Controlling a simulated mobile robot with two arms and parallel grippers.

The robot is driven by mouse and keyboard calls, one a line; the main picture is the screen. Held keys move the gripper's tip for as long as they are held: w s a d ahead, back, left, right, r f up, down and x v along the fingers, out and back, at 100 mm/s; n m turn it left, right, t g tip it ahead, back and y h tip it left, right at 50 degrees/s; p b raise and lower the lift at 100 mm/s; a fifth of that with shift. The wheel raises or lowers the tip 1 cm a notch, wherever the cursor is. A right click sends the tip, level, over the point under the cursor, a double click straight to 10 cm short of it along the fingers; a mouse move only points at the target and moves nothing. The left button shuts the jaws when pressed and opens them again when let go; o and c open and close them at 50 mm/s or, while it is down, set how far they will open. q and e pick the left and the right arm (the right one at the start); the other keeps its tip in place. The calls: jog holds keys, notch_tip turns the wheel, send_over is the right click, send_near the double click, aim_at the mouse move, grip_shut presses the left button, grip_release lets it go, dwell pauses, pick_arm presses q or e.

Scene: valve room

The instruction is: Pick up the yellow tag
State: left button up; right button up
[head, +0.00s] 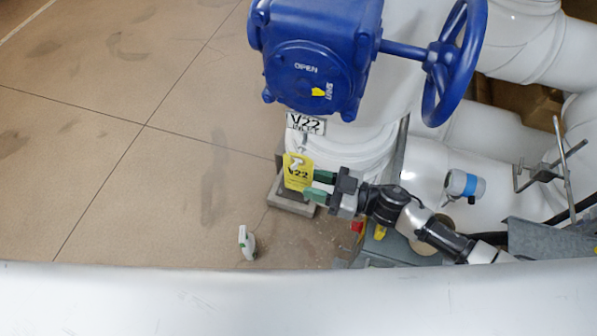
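The yellow tag (297,171), marked V22, hangs upright below the V22 label plate (306,123) on the white pipe under the blue valve. My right gripper (311,184) reaches in from the right with its green fingertips at the tag's right edge. Its two fingers are apart, one above the other, with a gap between them. I cannot tell whether the fingertips touch the tag or are in front of it or behind it. My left gripper is not in view.
The blue valve body (318,55) and its handwheel (455,62) are above the gripper. White pipes (440,175) and a grey-blue gauge (464,185) are to the right. A small white and green object (247,243) stands on the tiled floor, open at left.

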aim_at(299, 185)
jog(key=x, duration=0.4)
jog(key=shift+r, duration=0.1)
grip_shut()
jog(key=shift+r, duration=0.1)
jog(key=shift+r, duration=0.25)
jog(key=s+a, duration=0.2)
jog(key=s, duration=0.6)
jog(key=s+a, duration=0.3)
jog(key=s, duration=0.6)
jog(key=shift+a+r+b, duration=0.25)
jog(key=shift+r+b, duration=0.05)
jog(key=shift+r, duration=0.1)
